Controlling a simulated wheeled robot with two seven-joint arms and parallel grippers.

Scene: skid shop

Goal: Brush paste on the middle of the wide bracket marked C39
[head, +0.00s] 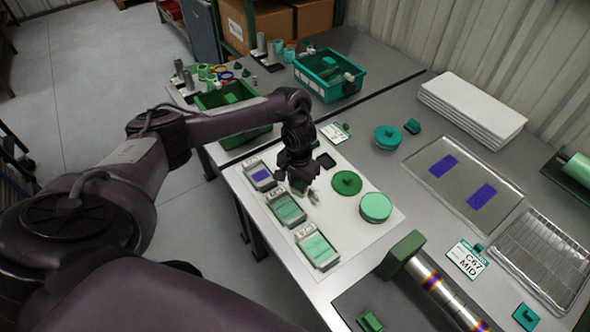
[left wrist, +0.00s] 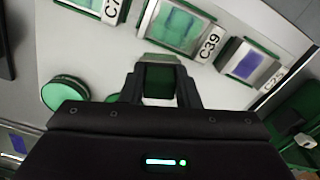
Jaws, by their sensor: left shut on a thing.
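The wide bracket marked C39 (head: 286,208) lies in the middle of a row of three on a white mat (head: 360,240). Its tag reads C39 in the left wrist view (left wrist: 178,27), where its face is green with lighter patches. My left gripper (head: 300,182) is above the mat, just right of the row, shut on a small tool with a green body (left wrist: 158,80) and a pale end; I take it for the brush. The tool's end is near C39 but contact cannot be told. A round tub with a light green top (head: 376,207) stands to the right. My right gripper is out of view.
A bracket with a purple patch (head: 259,176) and a light green bracket (head: 317,248) flank C39. A dark green round lid (head: 347,184) lies beside the tub. A card reading C67 MID (head: 467,260), a tray with purple pieces (head: 462,182) and a wire rack (head: 545,262) are farther right.

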